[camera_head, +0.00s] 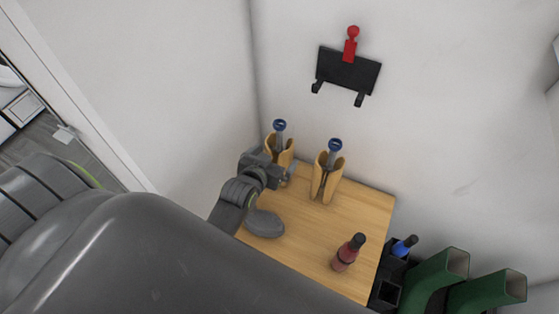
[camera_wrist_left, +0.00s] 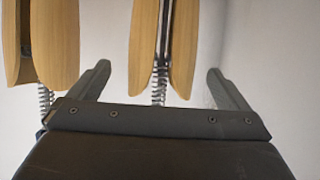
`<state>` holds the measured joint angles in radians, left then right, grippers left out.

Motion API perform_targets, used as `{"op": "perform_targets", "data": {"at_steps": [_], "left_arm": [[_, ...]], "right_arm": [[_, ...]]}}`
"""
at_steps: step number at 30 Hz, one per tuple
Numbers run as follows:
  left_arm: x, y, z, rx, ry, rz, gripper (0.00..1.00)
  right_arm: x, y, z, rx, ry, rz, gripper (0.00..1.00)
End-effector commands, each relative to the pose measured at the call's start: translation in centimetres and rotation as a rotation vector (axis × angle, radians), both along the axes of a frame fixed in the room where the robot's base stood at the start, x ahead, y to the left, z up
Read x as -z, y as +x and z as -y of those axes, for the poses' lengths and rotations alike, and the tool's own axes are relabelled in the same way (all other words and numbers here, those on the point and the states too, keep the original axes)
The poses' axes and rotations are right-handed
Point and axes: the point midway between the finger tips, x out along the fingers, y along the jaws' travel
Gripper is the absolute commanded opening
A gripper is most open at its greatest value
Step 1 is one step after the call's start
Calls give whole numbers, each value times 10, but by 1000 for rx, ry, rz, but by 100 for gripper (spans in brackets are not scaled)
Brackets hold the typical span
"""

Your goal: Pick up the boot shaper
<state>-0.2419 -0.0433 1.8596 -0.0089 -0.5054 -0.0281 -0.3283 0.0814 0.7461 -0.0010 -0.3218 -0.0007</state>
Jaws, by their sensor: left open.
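Two wooden boot shapers stand on the wooden tabletop (camera_head: 315,231) against the wall in the head view. The left one (camera_head: 287,157) and the right one (camera_head: 326,180) each have split tan halves and a blue knob on top. My left gripper (camera_head: 287,172) is at the left shaper and hides part of it. In the left wrist view, my open left gripper (camera_wrist_left: 158,71) has one shaper (camera_wrist_left: 148,45), with its metal spring, in line between its fingers; contact cannot be told. A second shaper (camera_wrist_left: 55,45) is at that picture's left edge. My right gripper is not in view.
A grey rounded object (camera_head: 264,223) lies near my left wrist. A black wall rack (camera_head: 346,72) with a red clip hangs above.

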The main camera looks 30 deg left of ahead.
Motion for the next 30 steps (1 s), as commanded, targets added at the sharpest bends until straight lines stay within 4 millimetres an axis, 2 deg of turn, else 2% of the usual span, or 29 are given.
{"op": "perform_targets", "data": {"at_steps": [9,19,30], "left_arm": [[16,39,-4,2,1,1,98],[18,45,-5,0,1,1,98],[18,45,-5,0,1,1,51]], "right_arm": [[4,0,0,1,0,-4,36],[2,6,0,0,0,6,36],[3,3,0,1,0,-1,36]]}}
